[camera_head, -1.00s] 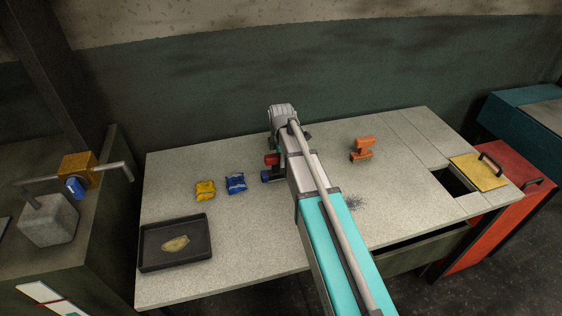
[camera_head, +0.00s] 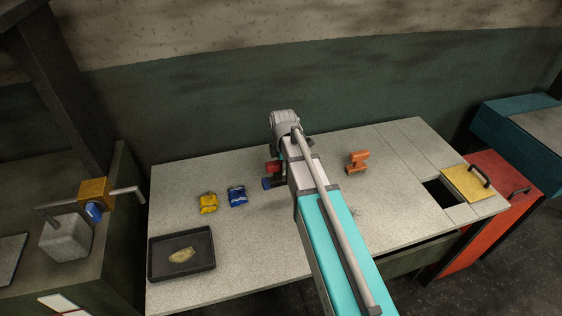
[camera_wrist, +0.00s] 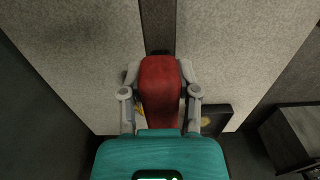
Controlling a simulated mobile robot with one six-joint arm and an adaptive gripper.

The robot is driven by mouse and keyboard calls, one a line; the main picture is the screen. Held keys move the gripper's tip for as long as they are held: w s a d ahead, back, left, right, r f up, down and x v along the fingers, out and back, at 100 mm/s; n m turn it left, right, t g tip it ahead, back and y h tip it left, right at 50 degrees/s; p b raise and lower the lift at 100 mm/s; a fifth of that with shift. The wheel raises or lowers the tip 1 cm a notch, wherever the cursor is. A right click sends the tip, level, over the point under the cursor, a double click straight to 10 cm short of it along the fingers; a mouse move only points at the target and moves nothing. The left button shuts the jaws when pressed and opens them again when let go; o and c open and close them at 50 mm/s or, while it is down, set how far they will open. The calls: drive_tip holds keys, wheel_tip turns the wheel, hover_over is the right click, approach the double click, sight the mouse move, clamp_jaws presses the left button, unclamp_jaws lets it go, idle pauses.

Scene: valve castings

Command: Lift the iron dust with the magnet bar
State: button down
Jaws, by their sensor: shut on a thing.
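My gripper (camera_wrist: 160,76) is shut on a red block-like part (camera_wrist: 160,92), which I take to be the magnet bar's handle. In the head view the red part (camera_head: 272,165) shows left of my wrist, over the back part of the bench, with a small blue piece (camera_head: 267,183) below it. I cannot tell whether the blue piece belongs to the bar. Most of my fingers are hidden in the head view.
On the bench (camera_head: 240,235) lie a yellow packet (camera_head: 208,203), a blue packet (camera_head: 237,196) and a black tray (camera_head: 209,262) holding a pale yellowish piece. An orange casting (camera_head: 357,162) stands right of my arm. A square opening (camera_head: 438,194) lies beside a yellow lid (camera_head: 467,183).

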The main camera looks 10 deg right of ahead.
drive_tip(key=s+r+p, duration=0.3)
drive_tip(key=s+r, duration=0.1)
drive_tip(key=s, duration=0.5)
drive_tip(key=shift+s+d, duration=0.15)
drive_tip(key=shift+r, duration=0.1)
drive_tip(key=c, duration=0.9)
unclamp_jaws()
drive_tip(key=c, duration=0.4)
wheel_tip(320, 180, down, 4)
drive_tip(key=b, duration=0.4)
drive_tip(key=shift+c, duration=0.2)
